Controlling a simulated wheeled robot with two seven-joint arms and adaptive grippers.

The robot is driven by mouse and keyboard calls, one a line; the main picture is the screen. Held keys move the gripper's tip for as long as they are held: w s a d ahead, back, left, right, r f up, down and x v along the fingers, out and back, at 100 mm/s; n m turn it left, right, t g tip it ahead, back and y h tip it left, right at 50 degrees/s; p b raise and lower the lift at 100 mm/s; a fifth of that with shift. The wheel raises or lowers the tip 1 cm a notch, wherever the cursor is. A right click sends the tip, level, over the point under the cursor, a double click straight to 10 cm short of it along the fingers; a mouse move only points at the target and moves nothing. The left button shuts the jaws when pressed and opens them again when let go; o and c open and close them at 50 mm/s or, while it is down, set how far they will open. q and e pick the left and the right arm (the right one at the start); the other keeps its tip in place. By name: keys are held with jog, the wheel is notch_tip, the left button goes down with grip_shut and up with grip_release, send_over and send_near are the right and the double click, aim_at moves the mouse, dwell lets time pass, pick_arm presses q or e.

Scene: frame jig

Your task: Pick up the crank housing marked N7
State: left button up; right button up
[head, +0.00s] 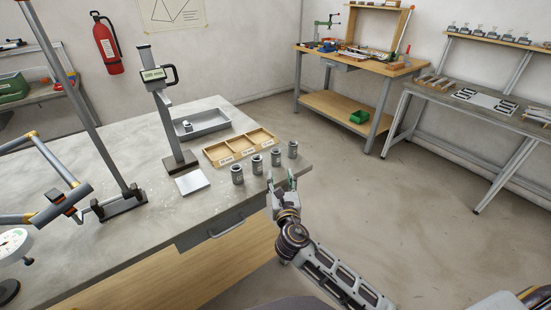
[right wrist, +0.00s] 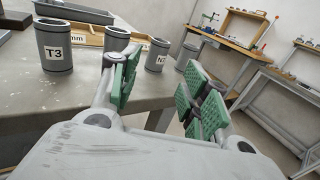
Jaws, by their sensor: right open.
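Several grey cylindrical crank housings stand upright in a slanting row near the right end of the bench. In the right wrist view the leftmost housing (right wrist: 53,48) reads T3. The third housing (right wrist: 156,58) has a label starting with N; its second character is unclear. In the head view it appears to be the third from the left (head: 276,158). My right gripper (head: 281,181) is open and empty beside the bench edge, in front of the row. Its green-padded fingers (right wrist: 162,88) partly hide the second housing (right wrist: 117,36) and the fourth (right wrist: 188,52). My left gripper is not in view.
A wooden divided tray (head: 240,147) lies just behind the housings. A height gauge (head: 163,105), a white plate (head: 192,182) and a grey bin (head: 202,124) are farther left on the bench (head: 130,245). Open floor lies to the right.

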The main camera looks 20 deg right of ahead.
jog(key=shift+w, duration=0.1)
send_near(276, 156)
jog(key=shift+w+d+r, duration=0.1)
jog(key=shift+w, duration=0.4)
jog(key=shift+w+d, duration=0.15)
jog(key=shift+w, duration=0.35)
jog(key=shift+w+d, duration=0.1)
jog(key=shift+w, duration=0.65)
jog(key=shift+w+d, duration=0.15)
jog(key=shift+w, duration=0.8)
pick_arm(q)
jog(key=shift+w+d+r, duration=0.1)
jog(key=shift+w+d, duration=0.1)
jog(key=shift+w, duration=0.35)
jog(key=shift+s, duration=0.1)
pick_arm(e)
jog(key=shift+w+d, duration=0.1)
